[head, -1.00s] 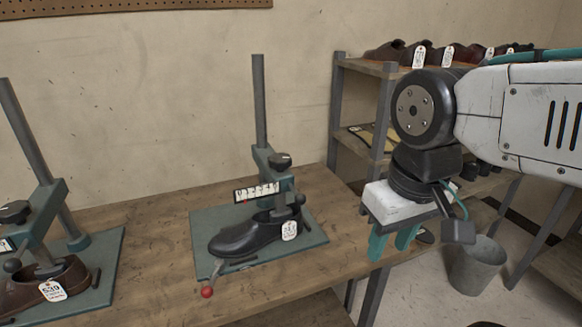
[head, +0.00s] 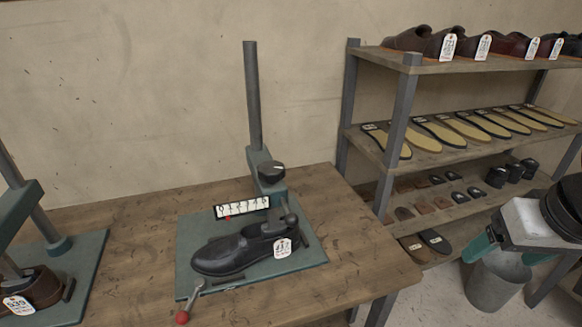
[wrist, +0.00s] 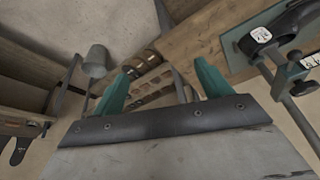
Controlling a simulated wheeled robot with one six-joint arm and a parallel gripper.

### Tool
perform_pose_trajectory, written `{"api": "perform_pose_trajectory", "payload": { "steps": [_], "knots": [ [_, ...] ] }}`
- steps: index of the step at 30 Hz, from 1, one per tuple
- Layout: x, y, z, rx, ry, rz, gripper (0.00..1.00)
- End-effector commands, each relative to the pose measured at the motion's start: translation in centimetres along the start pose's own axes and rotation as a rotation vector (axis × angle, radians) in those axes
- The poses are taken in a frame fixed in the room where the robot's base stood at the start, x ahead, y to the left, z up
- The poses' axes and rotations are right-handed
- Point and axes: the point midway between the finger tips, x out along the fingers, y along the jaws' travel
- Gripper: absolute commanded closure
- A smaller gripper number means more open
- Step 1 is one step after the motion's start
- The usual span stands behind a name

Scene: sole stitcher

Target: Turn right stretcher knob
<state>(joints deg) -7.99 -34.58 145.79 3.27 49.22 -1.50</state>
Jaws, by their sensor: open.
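The right stretcher (head: 200,240) stands on the wooden bench in the head view, with a teal base and a grey upright post. A black shoe (head: 235,254) with a white tag sits on it. Its dark round knob (head: 272,171) is on top of the teal block, behind a white number scale (head: 242,207). A red-ended lever (head: 183,317) sticks out in front. The shoe also shows at the upper right of the wrist view (wrist: 280,30). My gripper (head: 500,256) is open and empty, at the right edge, well apart from the knob. Its teal fingers also show in the wrist view (wrist: 162,80).
A left stretcher (head: 88,262) with a brown shoe (head: 35,290) stands on the bench (head: 130,225). A shelf rack (head: 400,110) with shoes and insoles is at the right. A grey bucket (head: 495,288) is on the floor near my gripper. The wall above the bench is bare.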

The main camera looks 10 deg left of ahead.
Motion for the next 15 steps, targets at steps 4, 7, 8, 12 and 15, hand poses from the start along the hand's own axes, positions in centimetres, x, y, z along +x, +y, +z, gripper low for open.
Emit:
{"api": "perform_pose_trajectory", "payload": {
  "steps": [4, 7, 8, 12, 15],
  "knots": [
    [4.6, -6.4, -7.3, -0.119, 0.222, -0.096, 0.23],
    [7.0, -11.4, -11.3, -0.175, 0.388, -0.156, 0.23],
    [7.6, -12.9, -12.2, -0.189, 0.437, -0.173, 0.23],
    [9.9, -20.3, -15.2, -0.243, 0.667, -0.247, 0.23],
    [11.0, -25.1, -15.8, -0.27, 0.828, -0.288, 0.23]
  ]
}}
